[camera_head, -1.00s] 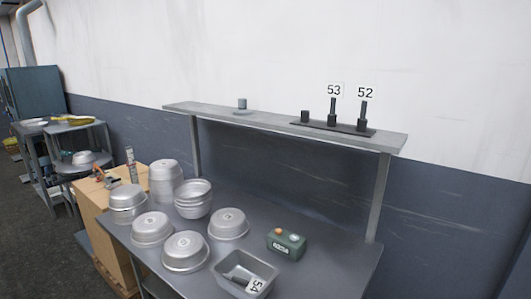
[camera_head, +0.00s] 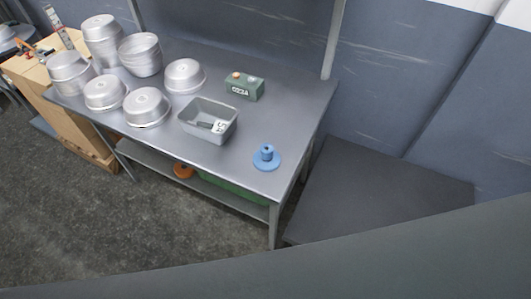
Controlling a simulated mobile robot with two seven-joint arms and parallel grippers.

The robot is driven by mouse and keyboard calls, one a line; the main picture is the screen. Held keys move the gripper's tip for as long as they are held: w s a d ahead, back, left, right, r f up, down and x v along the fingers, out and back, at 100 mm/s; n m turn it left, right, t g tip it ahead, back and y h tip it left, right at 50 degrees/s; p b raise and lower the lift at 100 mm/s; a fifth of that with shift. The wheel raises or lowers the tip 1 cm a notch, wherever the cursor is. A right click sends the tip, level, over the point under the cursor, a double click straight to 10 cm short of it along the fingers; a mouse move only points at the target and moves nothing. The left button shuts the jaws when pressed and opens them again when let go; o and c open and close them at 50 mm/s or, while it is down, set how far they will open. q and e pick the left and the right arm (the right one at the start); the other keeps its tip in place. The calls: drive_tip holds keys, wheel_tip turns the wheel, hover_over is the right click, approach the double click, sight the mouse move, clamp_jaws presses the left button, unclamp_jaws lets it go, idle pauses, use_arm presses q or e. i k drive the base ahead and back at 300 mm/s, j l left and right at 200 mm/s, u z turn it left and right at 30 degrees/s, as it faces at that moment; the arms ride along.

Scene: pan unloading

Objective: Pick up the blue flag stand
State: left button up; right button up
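The blue flag stand (camera_head: 267,158) has a round flat base with a short upright post. It stands upright on the grey metal table (camera_head: 235,172), near the front right corner. No flag shows in it. Neither of my grippers is in view.
Left of the stand is a grey tray (camera_head: 233,128) holding a numbered flag. A green box (camera_head: 245,87) with buttons sits behind it. Several metal pans (camera_head: 147,107) fill the table's left part. A dark low surface (camera_head: 370,198) is at right. The table around the stand is clear.

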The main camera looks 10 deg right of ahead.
sight(267, 158)
drive_tip(key=z, duration=0.95)
drive_tip(key=j+z, duration=0.5)
drive_tip(key=z, duration=0.15)
drive_tip(key=k+j+z, duration=0.1)
drive_tip(key=j+z, duration=0.25)
drive_tip(key=k+j+z, duration=0.2)
drive_tip(key=j, duration=0.15)
drive_tip(key=k+j+z, duration=0.15)
drive_tip(key=j, duration=0.25)
drive_tip(key=k+j, duration=0.2)
drive_tip(key=j, duration=0.2)
drive_tip(key=i, duration=0.5)
